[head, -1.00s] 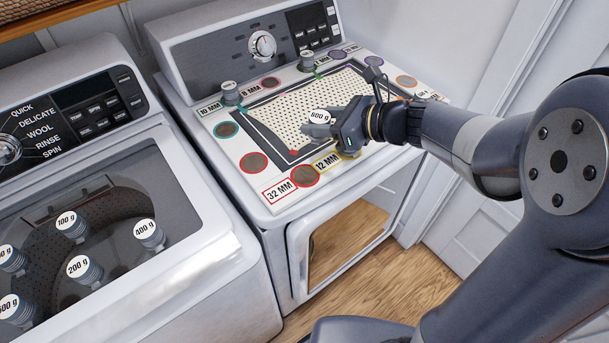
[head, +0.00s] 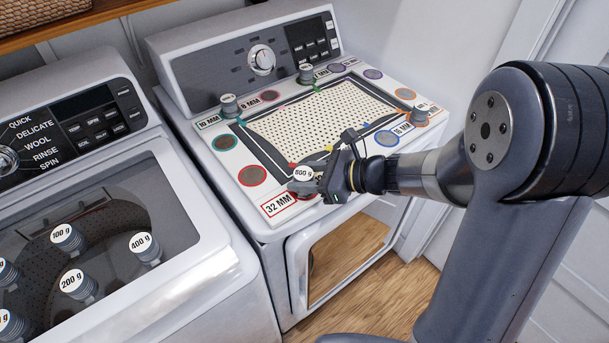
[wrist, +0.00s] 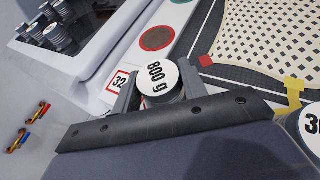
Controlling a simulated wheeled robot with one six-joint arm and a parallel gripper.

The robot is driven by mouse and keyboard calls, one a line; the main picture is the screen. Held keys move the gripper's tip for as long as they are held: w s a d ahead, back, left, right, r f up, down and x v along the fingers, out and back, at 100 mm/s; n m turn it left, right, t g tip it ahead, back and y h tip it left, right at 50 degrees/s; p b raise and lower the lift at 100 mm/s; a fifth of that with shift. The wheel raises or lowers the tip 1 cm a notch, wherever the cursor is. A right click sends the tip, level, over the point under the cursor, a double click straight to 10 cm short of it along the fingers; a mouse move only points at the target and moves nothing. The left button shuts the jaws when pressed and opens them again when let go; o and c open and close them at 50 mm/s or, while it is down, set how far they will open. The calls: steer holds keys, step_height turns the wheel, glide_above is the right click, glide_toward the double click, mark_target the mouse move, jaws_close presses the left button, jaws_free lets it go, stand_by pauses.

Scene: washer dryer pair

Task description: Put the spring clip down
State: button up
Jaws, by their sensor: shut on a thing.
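My gripper (head: 312,181) is shut on a grey weight with a round white top marked 800 g (head: 303,174); the weight also shows between the fingers in the wrist view (wrist: 161,78). I see no spring clip in the jaws. Small coloured tabs, which may be clips, sit at the perforated sheet's edge, including a red one (wrist: 207,60) and a yellow one (wrist: 294,85).
Other weights stand at the board's back and right corner (head: 422,108). A white top marked 3 (wrist: 313,130) is close at right in the wrist view. The washer (head: 175,225) at left holds several weights.

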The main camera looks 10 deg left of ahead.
steer(key=shift+f, duration=0.1)
steer(key=o, duration=1)
steer(key=shift+o, duration=0.2)
steer(key=shift+r, duration=0.2)
steer(key=v, duration=1.2)
